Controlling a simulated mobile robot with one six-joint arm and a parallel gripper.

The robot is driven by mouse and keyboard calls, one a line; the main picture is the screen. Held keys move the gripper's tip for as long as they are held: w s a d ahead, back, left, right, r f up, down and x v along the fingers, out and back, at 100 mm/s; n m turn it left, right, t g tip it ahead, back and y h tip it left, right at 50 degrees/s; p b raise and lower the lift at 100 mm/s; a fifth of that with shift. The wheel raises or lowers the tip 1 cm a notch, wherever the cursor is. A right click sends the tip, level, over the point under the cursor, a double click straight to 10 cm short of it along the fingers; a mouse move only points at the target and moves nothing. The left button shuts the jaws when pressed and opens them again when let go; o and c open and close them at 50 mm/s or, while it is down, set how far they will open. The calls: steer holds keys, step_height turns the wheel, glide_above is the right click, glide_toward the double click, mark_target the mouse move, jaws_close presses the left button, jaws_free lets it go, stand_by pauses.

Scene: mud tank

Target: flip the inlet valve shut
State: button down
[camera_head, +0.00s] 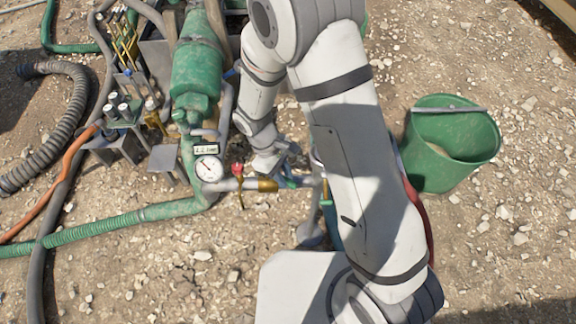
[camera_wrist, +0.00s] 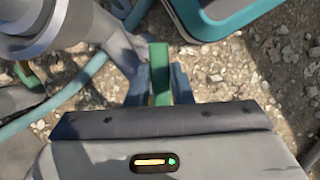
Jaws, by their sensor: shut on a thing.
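My gripper (camera_wrist: 158,82) is shut on a green lever handle (camera_wrist: 159,62) in the wrist view, with one blue-grey finger on each side of it. The handle points toward the gripper's palm from a grey pipe fitting. In the head view a bit of green, seemingly this handle (camera_head: 291,183), shows at the pipe just below my gripper (camera_head: 287,163). My arm covers much of the area to its right. The valve body is mostly hidden, so I cannot tell its exact position.
A pressure gauge (camera_head: 209,168) and a red-handled brass valve (camera_head: 239,172) are on the pipe left of my gripper. A green pump body (camera_head: 197,70) stands behind. A green bucket (camera_head: 450,148) stands right of my arm. Hoses (camera_head: 130,219) lie at left on gravel.

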steer(key=shift+s+a+r+m+g+p, duration=0.1)
steer(key=shift+s+m+g+p, duration=0.1)
steer(key=shift+m, duration=0.3)
steer(key=shift+s+a+m+g+p, duration=0.1)
steer(key=shift+s+m, duration=0.05)
steer(key=shift+m, duration=0.35)
steer(key=shift+s+a+m+g+y+p, duration=0.4)
steer(key=shift+a+m+y, duration=0.25)
steer(key=shift+m, duration=0.9)
steer(key=shift+s+a+m+g+y+p, duration=0.25)
steer(key=shift+s+a+m+y, duration=0.3)
steer(key=shift+m, duration=1.05)
steer(key=shift+s+a+m+g+y+p, duration=0.35)
steer(key=shift+a+m+y, duration=0.3)
steer(key=shift+m, duration=0.9)
steer(key=shift+a, duration=0.1)
steer(key=c, duration=1.3)
jaws_free()
steer(key=shift+w, duration=0.1)
steer(key=p+v, duration=0.1)
steer(key=v, duration=0.6)
steer(key=shift+w+r, duration=0.1)
steer(key=shift+r, duration=0.2)
